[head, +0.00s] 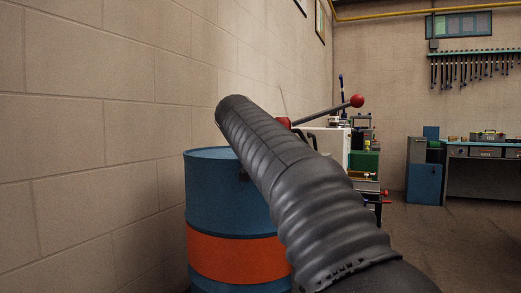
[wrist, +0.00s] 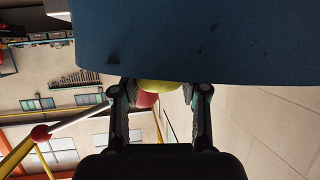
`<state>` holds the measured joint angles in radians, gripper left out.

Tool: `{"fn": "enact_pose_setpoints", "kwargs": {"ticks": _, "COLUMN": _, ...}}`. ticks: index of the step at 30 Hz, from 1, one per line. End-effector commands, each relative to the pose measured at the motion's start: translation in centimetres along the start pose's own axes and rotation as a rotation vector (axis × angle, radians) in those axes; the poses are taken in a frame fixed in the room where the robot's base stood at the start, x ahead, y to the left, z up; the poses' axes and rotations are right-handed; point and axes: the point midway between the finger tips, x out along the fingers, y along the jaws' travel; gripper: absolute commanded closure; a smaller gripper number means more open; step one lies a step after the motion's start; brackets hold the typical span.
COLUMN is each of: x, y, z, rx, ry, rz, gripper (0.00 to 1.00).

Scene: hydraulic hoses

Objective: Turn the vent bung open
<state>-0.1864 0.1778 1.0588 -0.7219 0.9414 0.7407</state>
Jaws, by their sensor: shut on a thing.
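The blue drum (head: 212,215) with an orange band stands by the wall in the head view. Its top is mostly hidden behind my ribbed black arm. In the wrist view a dark blue surface (wrist: 200,40), seemingly the drum, fills the top. My gripper (wrist: 160,90) has its two black fingers on either side of a yellow-green rounded piece (wrist: 158,86), which seems to be the vent bung, and is shut on it. The piece is partly hidden by the blue surface, so its turn angle cannot be read. The gripper is hidden in the head view.
A lever with a red ball (head: 357,101) sticks out from a pale machine behind the drum; the ball also shows in the wrist view (wrist: 41,132). A block wall (head: 90,130) runs close on the left. A workbench (head: 485,165) stands far right, with open floor before it.

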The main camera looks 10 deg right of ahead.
Motion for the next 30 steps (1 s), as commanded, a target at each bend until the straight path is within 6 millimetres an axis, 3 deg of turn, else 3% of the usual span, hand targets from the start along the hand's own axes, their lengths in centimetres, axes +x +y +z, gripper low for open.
{"fn": "enact_pose_setpoints", "kwargs": {"ticks": 15, "x": 0.08, "y": -0.20, "z": 0.01, "rx": 0.135, "ry": -0.005, "rz": 0.332, "gripper": 0.91}}
{"fn": "enact_pose_setpoints", "kwargs": {"ticks": 30, "x": 0.12, "y": -0.10, "z": 0.20, "rx": 0.168, "ry": -0.006, "rz": 0.407, "gripper": 0.91}}
